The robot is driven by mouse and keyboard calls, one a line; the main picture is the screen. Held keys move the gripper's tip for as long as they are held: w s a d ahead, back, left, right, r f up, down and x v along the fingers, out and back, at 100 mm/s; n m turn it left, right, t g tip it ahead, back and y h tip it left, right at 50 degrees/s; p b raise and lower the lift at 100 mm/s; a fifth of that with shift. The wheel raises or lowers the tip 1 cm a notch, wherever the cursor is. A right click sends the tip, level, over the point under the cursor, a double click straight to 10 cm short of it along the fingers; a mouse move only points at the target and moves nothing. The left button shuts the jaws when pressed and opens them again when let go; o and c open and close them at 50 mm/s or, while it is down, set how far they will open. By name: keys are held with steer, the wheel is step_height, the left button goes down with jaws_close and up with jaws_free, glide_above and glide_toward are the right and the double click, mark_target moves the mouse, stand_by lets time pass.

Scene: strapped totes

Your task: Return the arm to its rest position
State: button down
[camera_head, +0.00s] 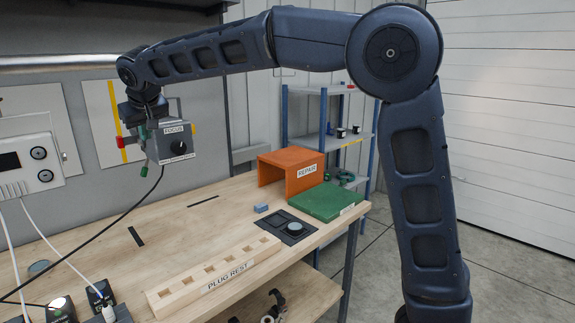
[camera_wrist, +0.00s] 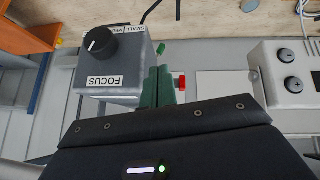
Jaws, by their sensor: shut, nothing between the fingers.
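My arm arches across the head view, its forearm level and its wrist bent down at the left. My gripper (camera_head: 143,158) hangs from it above the bench's left part, in front of the grey wall. In the wrist view, my gripper (camera_wrist: 158,88) shows green parts close together, with a red piece beside them. A grey box with a black knob, labelled FOCUS (camera_head: 176,143), is close beside the gripper. The FOCUS box (camera_wrist: 105,70) also fills the upper left of the wrist view. I cannot tell what supports it.
A white device (camera_head: 26,167) is at the left. A black cable (camera_head: 108,232) hangs near the gripper. The wooden bench (camera_head: 195,225) holds a plug rest (camera_head: 212,275), an orange REPAIR box (camera_head: 280,178) and a green block (camera_head: 325,201). Shelves (camera_head: 305,130) stand behind.

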steer(key=w+d+m, duration=0.1)
steer(key=w+d, duration=0.2)
steer(key=d, duration=0.4)
steer(key=w+d+m+h, duration=0.1)
steer(key=w+d, duration=0.2)
steer(key=d, duration=0.5)
steer(key=w+d+m, duration=0.1)
steer(key=w+d, duration=0.2)
steer(key=d, duration=0.4)
steer(key=d+f+m+h, duration=0.2)
steer(key=d, duration=1.8)
steer(key=s+d+f+m+g, duration=0.1)
steer(key=s+d+f, duration=0.2)
steer(key=d, duration=0.4)
steer(key=s+d+f+m, duration=0.1)
steer(key=s+d+f, duration=0.15)
steer(key=d, duration=0.55)
steer(key=s+d+f+m, duration=0.1)
steer(key=s+d+f, duration=0.3)
steer(key=s, duration=0.3)
steer(key=s+d+f+m+h, duration=0.1)
steer(key=s+d+f+m, duration=0.1)
steer(key=s+d+f, duration=0.3)
steer(key=shift+s+d+f, duration=0.15)
steer(key=shift+s+d, duration=0.7)
